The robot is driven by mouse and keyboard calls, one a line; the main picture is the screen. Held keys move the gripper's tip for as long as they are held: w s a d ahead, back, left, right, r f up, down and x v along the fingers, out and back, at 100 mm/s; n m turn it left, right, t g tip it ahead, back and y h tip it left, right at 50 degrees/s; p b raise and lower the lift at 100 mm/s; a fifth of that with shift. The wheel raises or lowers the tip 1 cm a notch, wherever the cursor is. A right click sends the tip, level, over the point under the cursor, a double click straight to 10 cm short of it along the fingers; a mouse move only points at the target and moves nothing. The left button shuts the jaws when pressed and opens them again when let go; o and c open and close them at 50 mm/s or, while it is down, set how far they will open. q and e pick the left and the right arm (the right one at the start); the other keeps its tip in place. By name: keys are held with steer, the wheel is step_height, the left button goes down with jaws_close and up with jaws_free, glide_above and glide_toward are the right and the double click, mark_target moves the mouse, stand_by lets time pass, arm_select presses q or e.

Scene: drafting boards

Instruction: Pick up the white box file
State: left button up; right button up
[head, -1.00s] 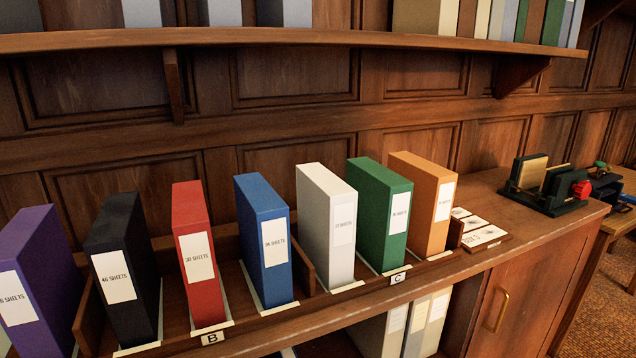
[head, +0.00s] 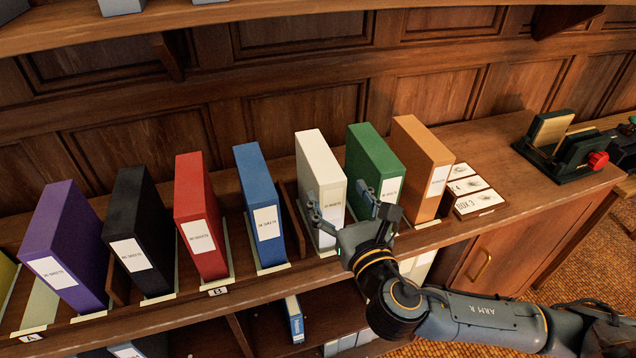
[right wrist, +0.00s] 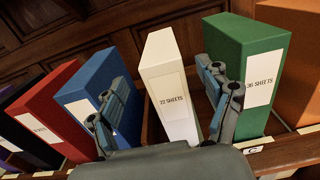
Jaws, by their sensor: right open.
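The white box file (head: 319,170) stands upright in the rack on the counter, between the blue box file (head: 262,200) and the green box file (head: 374,160). My right gripper (head: 340,200) is open in front of its lower part, its fingers spread to either side. In the right wrist view the white box file (right wrist: 168,85) stands between the two open fingers (right wrist: 163,100), and its label reads "72 SHEETS". The fingers look apart from it. The left finger overlaps the blue file in that view, the right one the green file. My left gripper is out of view.
Purple (head: 65,245), black (head: 142,225), red (head: 200,215) and orange (head: 423,160) box files stand in the same row. Cards (head: 475,190) lie right of the orange file. A green clamp-like device (head: 565,150) stands farther right. A shelf (head: 250,15) runs above.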

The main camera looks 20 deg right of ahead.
mark_target(322, 160)
steer(key=w, duration=0.4)
steer(key=shift+w+d+p, duration=0.1)
steer(key=shift+w+p, duration=0.2)
steer(key=shift+p, duration=0.05)
steer(key=shift+w, duration=0.25)
steer(key=shift+w+f+p, duration=0.2)
steer(key=shift+w+p, duration=0.7)
steer(key=shift+w, duration=1.45)
steer(key=c, duration=1.6)
steer(key=shift+r, duration=0.15)
jaws_close()
